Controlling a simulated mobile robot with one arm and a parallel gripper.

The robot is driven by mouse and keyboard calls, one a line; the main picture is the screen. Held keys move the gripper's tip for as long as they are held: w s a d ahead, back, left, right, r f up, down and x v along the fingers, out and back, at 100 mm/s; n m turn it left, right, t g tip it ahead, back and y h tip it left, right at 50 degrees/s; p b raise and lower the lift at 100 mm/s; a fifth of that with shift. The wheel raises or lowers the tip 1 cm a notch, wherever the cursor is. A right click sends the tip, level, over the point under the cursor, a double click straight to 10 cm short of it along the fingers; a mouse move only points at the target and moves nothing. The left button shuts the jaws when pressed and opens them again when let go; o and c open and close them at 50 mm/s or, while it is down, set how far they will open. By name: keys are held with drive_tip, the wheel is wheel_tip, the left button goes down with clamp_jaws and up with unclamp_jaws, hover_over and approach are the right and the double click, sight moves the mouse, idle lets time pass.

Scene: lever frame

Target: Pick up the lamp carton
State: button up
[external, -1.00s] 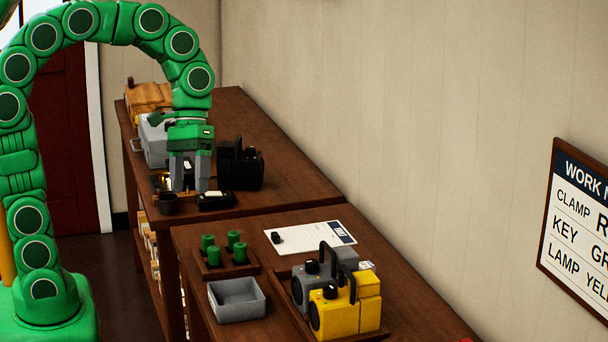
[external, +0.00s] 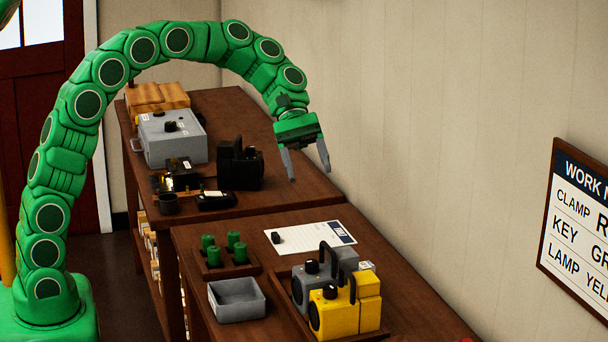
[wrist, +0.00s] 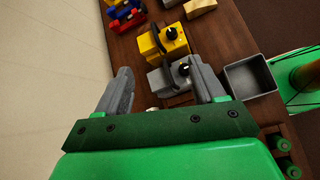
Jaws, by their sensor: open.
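My gripper (external: 309,174) is open and empty, high above the tables near the wall. It also shows in the wrist view (wrist: 160,78), with its fingers spread. A yellow lamp-like unit (external: 335,313) with a black handle and round black front stands in a brown tray beside a similar grey unit (external: 300,289). Both show beyond my fingers in the wrist view, the yellow one (wrist: 150,45) farther than the grey one (wrist: 160,80). No thing is plainly marked as the lamp carton; I cannot tell which it is.
A grey open bin (external: 237,300), green cylinders (external: 214,255) in a tray and a white sheet (external: 320,237) lie on the near table. The far table holds a grey box (external: 172,140) and a black device (external: 240,168). A wall sign (external: 580,225) hangs right.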

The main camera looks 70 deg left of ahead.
sight(367, 266)
drive_tip(key=shift+w+a+f+n+t+h, duration=0.75)
drive_tip(key=shift+w+a+n, duration=0.7)
drive_tip(key=shift+w, duration=1.95)
drive_tip(key=shift+w+a+f+n+t+h, duration=0.45)
drive_tip(key=shift+w+a+f+n, duration=0.7)
drive_tip(key=shift+w, duration=2.2)
drive_tip(key=f, duration=2)
drive_tip(key=shift+a+f, duration=0.2)
drive_tip(key=shift+a, duration=0.05)
drive_tip(key=shift+x, duration=3.8)
drive_tip(key=shift+f, duration=0.15)
drive_tip(key=shift+a, duration=0.1)
drive_tip(key=c, duration=1.1)
